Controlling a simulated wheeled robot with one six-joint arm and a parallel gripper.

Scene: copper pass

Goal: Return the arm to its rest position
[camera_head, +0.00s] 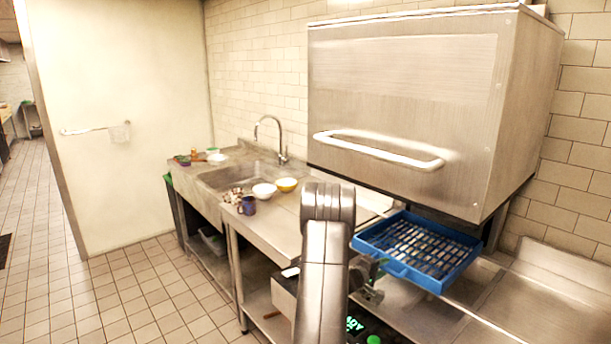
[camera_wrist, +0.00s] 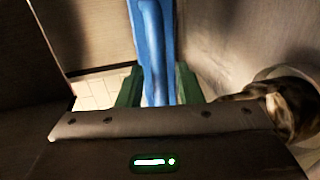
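My gripper (camera_head: 372,278) is low beside the near left side of the blue rack (camera_head: 437,279), mostly hidden behind my own arm in the head view. In the wrist view its two green fingers (camera_wrist: 158,88) stand apart. A blue bar (camera_wrist: 152,40), which looks like the rack's rim, runs between them and fills most of the gap. I cannot tell whether the fingers press on it. The rack looks empty and sits on the steel counter, partly under the raised steel hood.
The large steel hood (camera_head: 400,95) with its bar handle (camera_head: 380,150) is above and behind the rack. To the left are a sink (camera_head: 235,178), white bowl (camera_head: 263,190), yellow bowl (camera_head: 286,184) and dark blue mug (camera_head: 248,205). The tiled floor (camera_head: 130,290) at left is clear.

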